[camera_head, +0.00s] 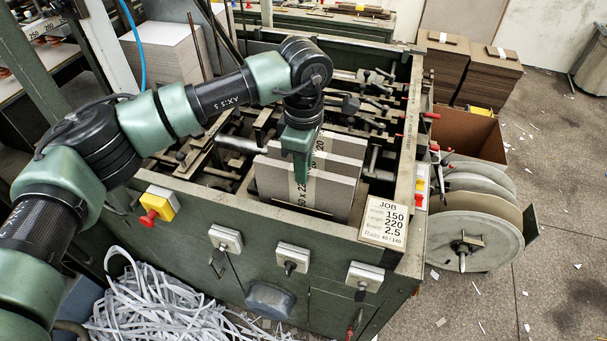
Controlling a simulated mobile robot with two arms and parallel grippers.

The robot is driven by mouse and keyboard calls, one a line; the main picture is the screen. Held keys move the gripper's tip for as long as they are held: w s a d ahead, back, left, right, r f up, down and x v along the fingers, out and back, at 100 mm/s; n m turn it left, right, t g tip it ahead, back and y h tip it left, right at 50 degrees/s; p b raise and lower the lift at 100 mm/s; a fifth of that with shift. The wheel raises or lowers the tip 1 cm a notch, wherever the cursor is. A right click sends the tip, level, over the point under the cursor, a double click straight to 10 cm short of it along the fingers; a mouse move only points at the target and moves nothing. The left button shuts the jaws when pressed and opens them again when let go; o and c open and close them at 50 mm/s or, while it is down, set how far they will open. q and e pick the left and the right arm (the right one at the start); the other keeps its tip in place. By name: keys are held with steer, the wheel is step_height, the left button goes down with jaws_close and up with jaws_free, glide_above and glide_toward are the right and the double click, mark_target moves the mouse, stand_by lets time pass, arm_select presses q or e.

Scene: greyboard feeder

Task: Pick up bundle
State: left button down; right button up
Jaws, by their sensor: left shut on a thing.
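Grey board bundles stand upright, one behind another, in the feeder of the green machine. The front bundle (335,197) has a white paper band with printed figures down its middle. A second bundle (345,165) and a third bundle (352,146) stand close behind it. My left gripper (301,172) comes down from above at the band of the front bundle and is shut on that bundle. One green finger shows in front of the board; the other is hidden. My right gripper is out of view.
The machine's front wall (250,228) carries a yellow box with a red button (152,208), switches and a job card (387,221). Rods and clamps lie behind the bundles. Reels (462,240) stand at the right. Paper strips (165,305) lie at bottom left.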

arm_select(q)
step_height(320, 180, up, 19)
steer(key=b, duration=0.4)
steer(key=shift+f, duration=0.2)
steer(key=shift+f, duration=0.1)
stand_by(0.3)
